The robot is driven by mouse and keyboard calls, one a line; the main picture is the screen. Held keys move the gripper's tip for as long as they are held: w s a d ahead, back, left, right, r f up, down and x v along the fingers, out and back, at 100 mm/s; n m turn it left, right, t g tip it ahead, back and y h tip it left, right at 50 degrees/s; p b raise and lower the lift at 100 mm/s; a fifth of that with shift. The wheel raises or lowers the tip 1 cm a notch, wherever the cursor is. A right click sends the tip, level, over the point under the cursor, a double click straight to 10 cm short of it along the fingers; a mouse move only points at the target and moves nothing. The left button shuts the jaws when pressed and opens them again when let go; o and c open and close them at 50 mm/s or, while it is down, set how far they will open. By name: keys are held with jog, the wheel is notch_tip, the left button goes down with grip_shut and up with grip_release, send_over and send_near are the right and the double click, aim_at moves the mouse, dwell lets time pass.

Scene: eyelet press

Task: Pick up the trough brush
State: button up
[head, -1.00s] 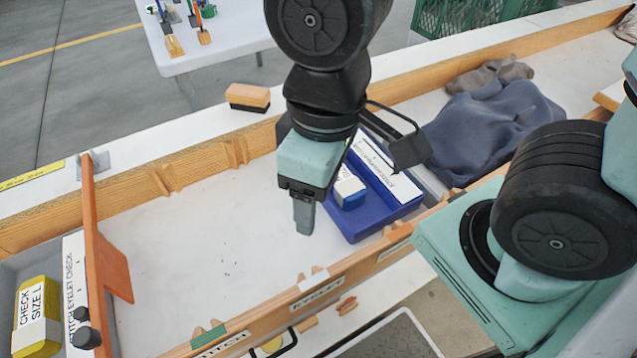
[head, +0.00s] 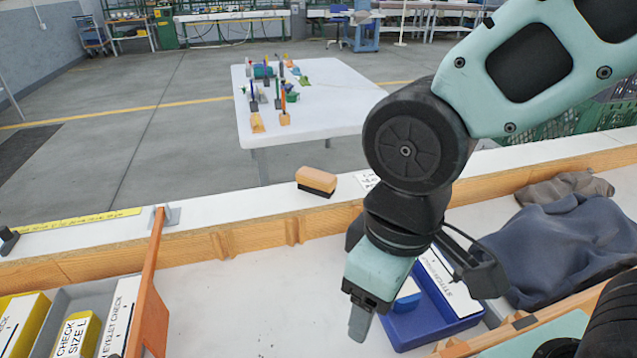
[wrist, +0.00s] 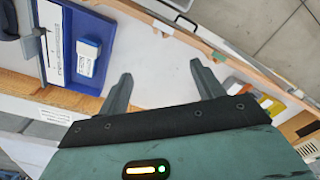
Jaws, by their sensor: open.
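The trough brush, a tan wooden block with dark bristles below (head: 316,180), lies on the white ledge behind the trough's back wooden rail. My gripper (head: 360,322) hangs over the white trough floor, in front of and to the right of the brush and well apart from it. The gripper also shows in the wrist view (wrist: 163,80), with its two fingers spread and nothing between them. The brush does not show in the wrist view.
A blue tray (head: 432,325) with a white-and-blue block (wrist: 88,57) sits right of my gripper. A grey-blue cloth (head: 560,245) lies farther right. An orange divider (head: 150,300) stands at left, beside labelled boxes. A white table (head: 330,120) with several small tools stands behind.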

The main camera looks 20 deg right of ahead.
jog(key=shift+o, duration=0.4)
jog(key=n+t+y+b, duration=0.1)
jog(key=t+y+b, duration=0.2)
jog(key=b, duration=0.2)
send_over(317, 174)
jog(key=s+d, duration=0.5)
jog(key=f, duration=0.1)
jog(key=p+x, duration=0.1)
jog(key=x, duration=0.4)
jog(key=p+x, duration=0.1)
jog(key=x, duration=0.4)
jog(key=p+x, duration=0.1)
jog(key=x, duration=0.5)
jog(key=shift+w, duration=0.3)
jog(key=shift+w+a+f, duration=0.15)
jog(key=shift+f, duration=0.4)
jog(key=shift+f+b, duration=0.25)
jog(key=shift+b, duration=0.05)
